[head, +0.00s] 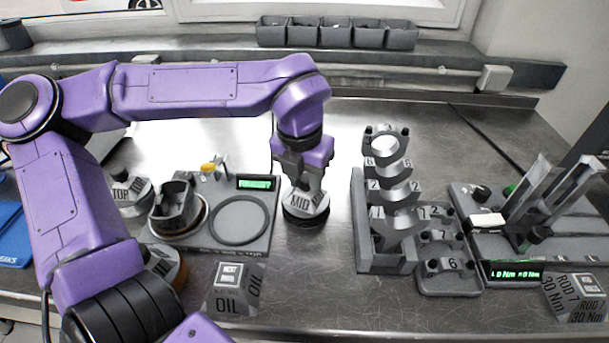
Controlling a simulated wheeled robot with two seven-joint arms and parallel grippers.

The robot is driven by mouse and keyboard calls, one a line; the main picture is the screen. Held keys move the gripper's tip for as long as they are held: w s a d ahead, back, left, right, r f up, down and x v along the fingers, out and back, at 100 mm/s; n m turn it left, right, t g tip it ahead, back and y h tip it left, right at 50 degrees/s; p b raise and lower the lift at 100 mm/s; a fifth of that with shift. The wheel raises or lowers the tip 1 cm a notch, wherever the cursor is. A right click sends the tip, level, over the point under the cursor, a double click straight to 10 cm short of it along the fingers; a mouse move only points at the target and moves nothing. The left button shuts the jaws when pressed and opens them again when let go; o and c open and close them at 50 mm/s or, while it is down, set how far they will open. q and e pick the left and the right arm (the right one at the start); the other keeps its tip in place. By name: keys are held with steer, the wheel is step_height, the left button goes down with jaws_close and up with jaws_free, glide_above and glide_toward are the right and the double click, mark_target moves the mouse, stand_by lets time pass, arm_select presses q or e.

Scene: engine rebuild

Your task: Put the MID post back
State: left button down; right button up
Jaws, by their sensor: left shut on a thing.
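The MID post (306,203) is a grey block with slanted faces marked MID, on a dark round base (305,218). It stands upright on the metal bench, right of the green-display device. My left gripper (303,185) reaches down over it from above and is shut on its top. The gripper hides the upper part of the post. I cannot tell whether the base touches the bench. The TOP post (130,192) stands at the left, partly behind my left arm. My right gripper is not in view.
A device with a green display (235,225) is left of the MID post. A grey rack with numbered bearing caps (385,260) is to its right. An OIL block (234,290) stands in front. A torque tool stand (500,235) and a ROD 7 block (575,298) are at right.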

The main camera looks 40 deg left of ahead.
mark_target(301, 200)
arm_select(q)
steer(key=shift+f, duration=0.15)
steer(key=c, duration=0.8)
jaws_free()
steer(key=r, duration=0.4)
steer(key=s+r, duration=0.1)
steer(key=r, duration=0.3)
steer(key=s+r, duration=0.1)
steer(key=r, duration=0.3)
steer(key=shift+d+r, duration=0.1)
steer(key=shift+d, duration=0.05)
